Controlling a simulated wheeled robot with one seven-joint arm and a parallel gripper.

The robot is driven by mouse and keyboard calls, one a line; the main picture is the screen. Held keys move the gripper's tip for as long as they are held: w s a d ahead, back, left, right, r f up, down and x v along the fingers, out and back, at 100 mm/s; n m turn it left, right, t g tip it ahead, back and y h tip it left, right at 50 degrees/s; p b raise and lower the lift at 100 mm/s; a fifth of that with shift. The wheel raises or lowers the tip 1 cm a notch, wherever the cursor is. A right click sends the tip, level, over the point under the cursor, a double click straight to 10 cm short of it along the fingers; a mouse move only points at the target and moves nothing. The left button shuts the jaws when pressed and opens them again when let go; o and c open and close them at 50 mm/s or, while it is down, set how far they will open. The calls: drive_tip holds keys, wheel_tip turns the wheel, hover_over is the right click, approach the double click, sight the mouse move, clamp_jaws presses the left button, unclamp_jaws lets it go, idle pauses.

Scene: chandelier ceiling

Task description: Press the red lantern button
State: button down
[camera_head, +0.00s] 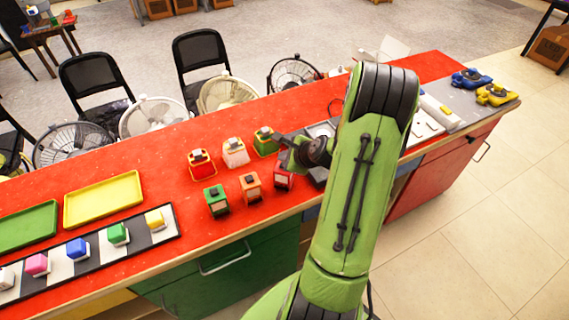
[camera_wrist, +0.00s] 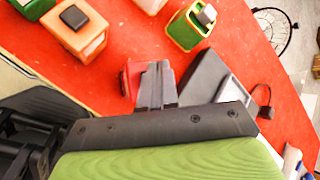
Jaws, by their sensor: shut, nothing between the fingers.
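Small lanterns with dark square buttons on top stand in two rows on the red counter. One red lantern (camera_head: 201,166) is at the left of the back row. Another red lantern (camera_head: 284,181) is at the right of the front row, partly hidden by my gripper (camera_head: 291,148). In the wrist view, my gripper (camera_wrist: 156,72) is shut and empty. Its fingertips are right beside a red block (camera_wrist: 130,80), which seems to be that front-row lantern; its top is mostly hidden. I cannot tell whether they touch.
An orange lantern (camera_head: 251,188), a green one (camera_head: 216,201), a white one (camera_head: 235,153) and a green-and-orange one (camera_head: 265,142) stand close by. A dark box (camera_wrist: 203,76) is right of my fingers. Trays (camera_head: 104,199) and coloured buttons lie at the left.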

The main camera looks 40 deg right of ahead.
drive_tip(key=shift+f+b, duration=0.35)
drive_tip(key=shift+f, duration=0.4)
drive_tip(key=shift+r, duration=0.15)
drive_tip(key=shift+r+p, duration=0.4)
drive_tip(key=shift+r, duration=0.2)
wheel_tip(320, 180, up, 6)
drive_tip(key=p, duration=0.5)
idle(0.4)
